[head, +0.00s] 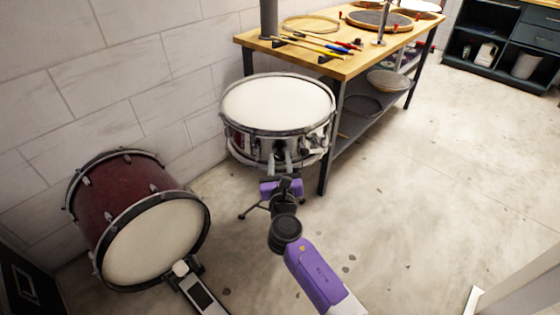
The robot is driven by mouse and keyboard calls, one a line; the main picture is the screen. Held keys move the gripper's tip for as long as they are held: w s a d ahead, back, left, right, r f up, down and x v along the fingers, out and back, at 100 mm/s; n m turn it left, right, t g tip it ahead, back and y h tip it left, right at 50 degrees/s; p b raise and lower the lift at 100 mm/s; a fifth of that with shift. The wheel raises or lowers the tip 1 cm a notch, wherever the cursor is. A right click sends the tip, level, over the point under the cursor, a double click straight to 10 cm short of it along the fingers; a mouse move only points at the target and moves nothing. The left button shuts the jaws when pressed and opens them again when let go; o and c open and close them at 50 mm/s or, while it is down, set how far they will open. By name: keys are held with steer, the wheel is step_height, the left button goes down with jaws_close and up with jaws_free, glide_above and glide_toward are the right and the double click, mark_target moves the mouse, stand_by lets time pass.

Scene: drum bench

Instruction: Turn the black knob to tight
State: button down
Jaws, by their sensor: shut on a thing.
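A snare drum (278,101) with a white head and chrome hoops stands in the middle of the head view. The black knob (280,147) is on the near side of its shell, small and mostly hidden by my fingers. My gripper (280,160) has reached the drum's near side from below in the picture. Its two pale fingers are on either side of the knob and are shut on it. The knob's turned position and any tight marking are too small to read.
A wooden workbench (358,62) with sticks, hoops and drum parts stands behind the snare drum. A red bass drum (155,240) with a pedal (203,296) lies at the left near the block wall. Dark shelving (500,45) is at the back right. The floor at right is clear.

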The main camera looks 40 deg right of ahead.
steer(key=m+b, duration=0.1)
steer(key=m, duration=0.2)
steer(key=shift+f+m, duration=0.1)
steer(key=shift+m, duration=0.3)
steer(key=m+b, duration=0.2)
steer(key=m, duration=0.2)
steer(key=shift+m, duration=0.3)
steer(key=m+b, duration=0.2)
steer(key=m, duration=0.2)
steer(key=shift+a+m+b, duration=0.1)
steer(key=shift+m+b, duration=0.2)
steer(key=shift+b, duration=0.1)
steer(key=m+b, duration=0.2)
steer(key=m, duration=0.2)
steer(key=shift+m+b, duration=0.3)
steer(key=m+b, duration=0.3)
steer(key=m, duration=0.1)
steer(key=m+b, duration=0.2)
steer(key=m, duration=0.2)
steer(key=m+b, duration=0.3)
steer(key=shift+m, duration=0.3)
steer(key=shift+m+b, duration=0.9)
steer(key=shift+m, duration=0.6)
